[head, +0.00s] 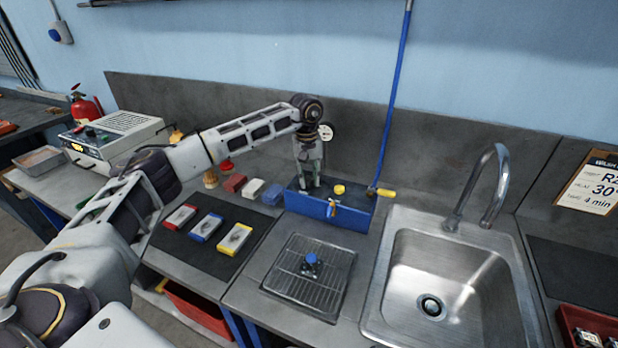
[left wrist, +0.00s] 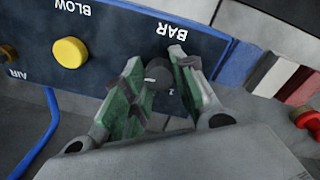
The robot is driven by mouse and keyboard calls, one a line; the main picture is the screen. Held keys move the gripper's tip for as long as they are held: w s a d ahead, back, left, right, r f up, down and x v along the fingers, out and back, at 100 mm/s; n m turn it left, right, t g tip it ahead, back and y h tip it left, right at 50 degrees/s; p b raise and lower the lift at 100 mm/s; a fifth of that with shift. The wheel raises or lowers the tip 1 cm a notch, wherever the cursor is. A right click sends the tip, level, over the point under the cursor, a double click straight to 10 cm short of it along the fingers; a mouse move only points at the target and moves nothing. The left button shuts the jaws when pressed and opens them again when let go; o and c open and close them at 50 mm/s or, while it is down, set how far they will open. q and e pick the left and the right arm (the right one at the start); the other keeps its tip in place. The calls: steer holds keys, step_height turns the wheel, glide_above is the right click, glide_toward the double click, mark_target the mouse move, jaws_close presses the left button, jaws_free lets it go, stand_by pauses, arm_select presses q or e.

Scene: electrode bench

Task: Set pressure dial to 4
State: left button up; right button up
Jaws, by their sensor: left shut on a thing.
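The pressure dial is a dark round knob (left wrist: 157,76) under the word BAR in the left wrist view, where the picture is turned over. A small digit, which looks like a 2, shows beside it; the dial's pointer setting cannot be read. My left gripper (left wrist: 156,60) is shut on the knob, with green-padded fingers on both sides of it. In the head view my left gripper (head: 310,186) reaches down to the top of the blue control box (head: 318,207), and it hides the dial there. My right gripper is not in view.
A yellow button (head: 339,189) marked BLOW sits beside the dial. A blue hose (head: 391,110) with a yellow-ended nozzle (head: 384,192) stands at the box's right. A drain grate (head: 325,258), a sink (head: 455,285) and a dark mat (head: 190,251) with several small boxes lie in front.

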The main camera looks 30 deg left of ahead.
arm_select(q)
steer(key=shift+r, duration=0.15)
steer(key=o, duration=1.1)
steer(key=shift+c, duration=0.2)
steer(key=shift+r, duration=0.65)
step_height(320, 180, up, 10)
steer(key=shift+s+a+r, duration=0.15)
steer(key=shift+a+r, duration=0.1)
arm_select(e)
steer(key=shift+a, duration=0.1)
arm_select(q)
steer(key=shift+r, duration=0.1)
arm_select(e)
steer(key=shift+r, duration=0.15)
arm_select(q)
step_height(320, 180, up, 9)
steer(key=p, duration=0.9)
glide_above(307, 178)
steer(key=shift+r+p, duration=0.35)
steer(key=shift+p, duration=0.1)
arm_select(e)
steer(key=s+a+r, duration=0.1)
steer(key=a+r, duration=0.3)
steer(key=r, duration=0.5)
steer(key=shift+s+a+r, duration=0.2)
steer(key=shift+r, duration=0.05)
